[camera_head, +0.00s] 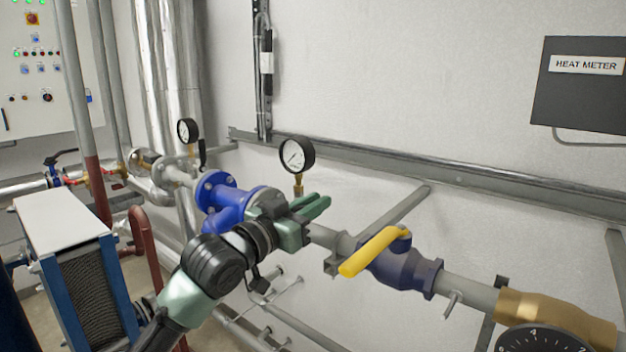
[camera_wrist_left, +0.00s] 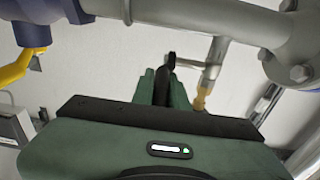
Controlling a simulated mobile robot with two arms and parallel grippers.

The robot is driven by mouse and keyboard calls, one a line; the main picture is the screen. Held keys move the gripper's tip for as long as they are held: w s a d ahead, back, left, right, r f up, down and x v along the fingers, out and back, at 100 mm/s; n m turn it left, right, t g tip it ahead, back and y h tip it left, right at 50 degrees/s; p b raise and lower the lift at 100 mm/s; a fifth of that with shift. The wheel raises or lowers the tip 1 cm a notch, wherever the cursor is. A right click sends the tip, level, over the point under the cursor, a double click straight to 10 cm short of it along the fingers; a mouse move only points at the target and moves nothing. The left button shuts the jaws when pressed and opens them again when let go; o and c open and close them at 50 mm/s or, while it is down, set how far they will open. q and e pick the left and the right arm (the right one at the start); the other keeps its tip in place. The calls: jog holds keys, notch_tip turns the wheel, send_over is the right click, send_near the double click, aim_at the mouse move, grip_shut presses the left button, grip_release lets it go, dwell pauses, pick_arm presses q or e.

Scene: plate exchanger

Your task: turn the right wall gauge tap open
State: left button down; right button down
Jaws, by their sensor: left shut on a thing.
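The right wall gauge (camera_head: 297,154) is a round white dial with a black rim on a brass stem (camera_head: 298,186), above the pipe. My left gripper (camera_head: 318,206) is at the pipe just below this stem and hides the tap in the head view. In the left wrist view the tap's dark lever (camera_wrist_left: 163,88) lies between the green fingers of my left gripper (camera_wrist_left: 162,95), which is shut on it. The tap's grey body (camera_wrist_left: 213,56) and the brass stem (camera_wrist_left: 201,97) show to the right of the fingers. My right gripper is out of view.
A blue valve (camera_head: 405,265) with a yellow lever (camera_head: 372,252) sits on the pipe right of my gripper. A blue flanged fitting (camera_head: 222,200) is to the left. A second gauge (camera_head: 187,131) stands further left. A wall rail (camera_head: 400,163) runs behind.

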pick_arm(q)
jog(key=shift+w+d+r+g+y+p, duration=0.15)
jog(key=shift+r+g+y+p, duration=0.35)
jog(key=shift+p, duration=0.75)
jog(key=shift+w+f+g+p, duration=0.1)
jog(key=shift+f+g+p, duration=0.05)
jog(key=shift+g+p, duration=0.35)
jog(key=shift+f+g+y, duration=0.1)
jog(key=shift+g+y, duration=0.3)
jog(key=shift+y, duration=0.1)
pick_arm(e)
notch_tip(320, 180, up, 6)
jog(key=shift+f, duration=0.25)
pick_arm(q)
jog(key=shift+w+d, duration=0.1)
jog(key=c, duration=1.4)
grip_release()
